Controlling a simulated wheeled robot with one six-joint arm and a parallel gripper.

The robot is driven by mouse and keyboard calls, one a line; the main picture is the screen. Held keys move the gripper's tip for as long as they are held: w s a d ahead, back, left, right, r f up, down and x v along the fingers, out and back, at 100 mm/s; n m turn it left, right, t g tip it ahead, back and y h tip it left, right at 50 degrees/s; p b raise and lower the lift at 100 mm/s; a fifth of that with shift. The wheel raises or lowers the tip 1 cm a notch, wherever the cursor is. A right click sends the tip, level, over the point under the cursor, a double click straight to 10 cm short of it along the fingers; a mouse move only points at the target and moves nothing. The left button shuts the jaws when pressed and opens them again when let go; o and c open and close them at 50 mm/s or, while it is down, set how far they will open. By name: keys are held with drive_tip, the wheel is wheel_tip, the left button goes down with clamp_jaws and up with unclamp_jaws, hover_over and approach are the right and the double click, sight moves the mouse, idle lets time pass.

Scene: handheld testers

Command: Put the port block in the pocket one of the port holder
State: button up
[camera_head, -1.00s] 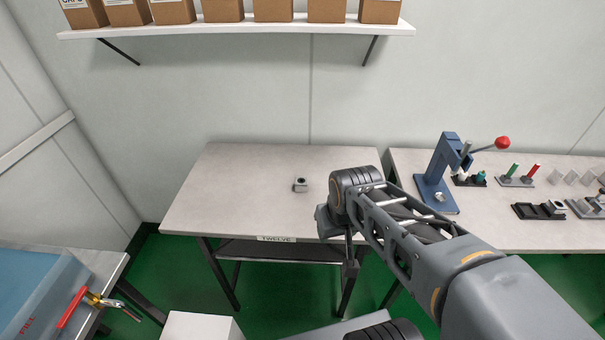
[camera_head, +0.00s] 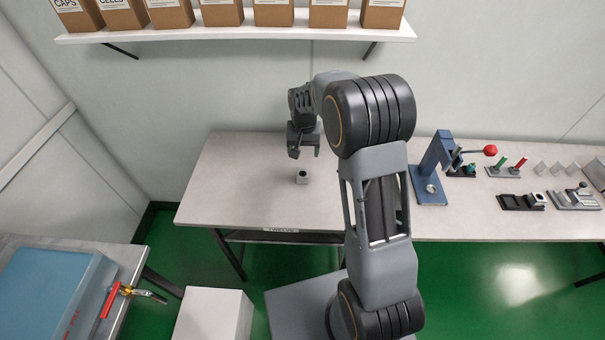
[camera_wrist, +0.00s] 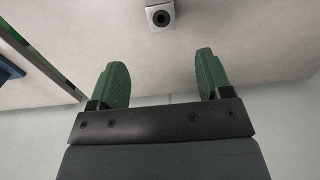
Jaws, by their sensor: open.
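The port block (camera_head: 302,177), a small grey block with a dark round hole, stands alone on the middle table. It also shows at the top of the wrist view (camera_wrist: 160,16), ahead of the fingertips. My gripper (camera_head: 304,153) hangs above the table just behind the block in the head view. Its two green fingers are apart with nothing between them, as the wrist view shows (camera_wrist: 160,65). A black tray with pockets (camera_head: 513,203), probably the port holder, lies on the right table. A light block sits at its right end; its pockets are too small to tell apart.
A blue press with a red-knobbed lever (camera_head: 433,170) stands at the right table's left end. Red and green testers (camera_head: 505,170) and a grey fixture (camera_head: 573,200) are nearby. A shelf of boxes (camera_head: 235,33) hangs above. The middle table is otherwise clear.

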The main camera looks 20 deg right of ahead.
sight(302, 174)
wheel_tip(302, 174, down, 12)
drive_tip(key=shift+w+a+f+p, duration=0.1)
drive_tip(key=shift+a+f+p, duration=0.05)
drive_tip(key=shift+p, duration=0.35)
drive_tip(key=shift+c, duration=0.3)
drive_tip(key=c, duration=1.1)
